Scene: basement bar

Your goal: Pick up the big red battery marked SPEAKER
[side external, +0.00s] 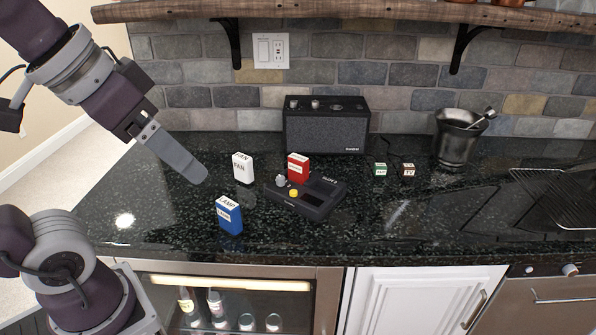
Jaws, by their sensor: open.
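The big red battery (298,166) stands upright on the dark counter, at the back edge of a black device, which may hide its foot. It has a white label whose small print I cannot read clearly. My gripper (191,170) hangs over the counter's left part, left of the red battery and well apart from it. It is open, seen nearly edge-on, with nothing visible in it.
A white FAN block (243,169) and blue LAMP block (229,216) stand left of the black device (308,196). A black speaker (326,130) stands behind. Small green (380,170) and dark (408,171) blocks, a metal bucket (457,142) and a wire rack (550,198) are right.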

